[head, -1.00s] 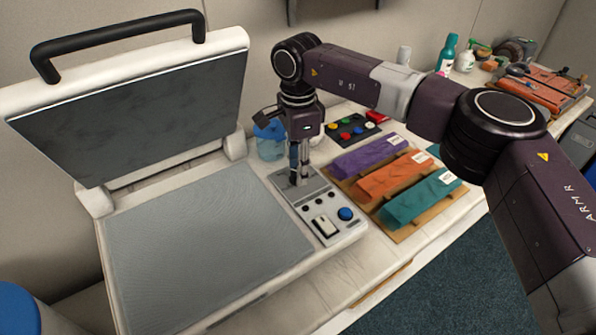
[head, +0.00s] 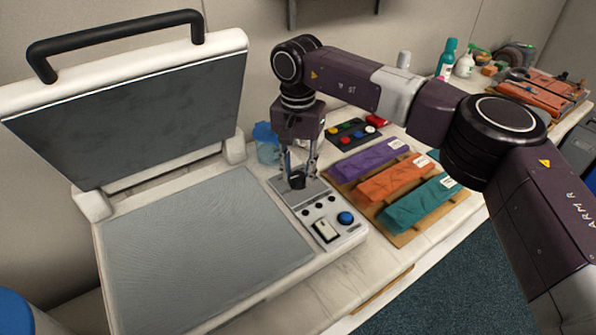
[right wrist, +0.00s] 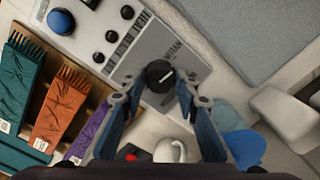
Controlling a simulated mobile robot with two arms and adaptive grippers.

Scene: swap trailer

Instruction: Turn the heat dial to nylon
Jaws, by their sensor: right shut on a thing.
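The heat dial (head: 297,181) is a round black knob with a white pointer line, on the grey control plate of the heat press (head: 337,240). In the right wrist view the dial (right wrist: 160,74) sits between my fingertips, its white line slanting. Printed words lie on the plate beside it, too small to read surely. My right gripper (head: 298,176) points down over the plate and is shut on the dial, one finger on each side; it also shows in the right wrist view (right wrist: 159,86). My left gripper is out of view.
The press lid (head: 130,120) stands open above the grey lower plate (head: 200,245). Purple, orange and teal cloths (head: 422,202) lie to the right.

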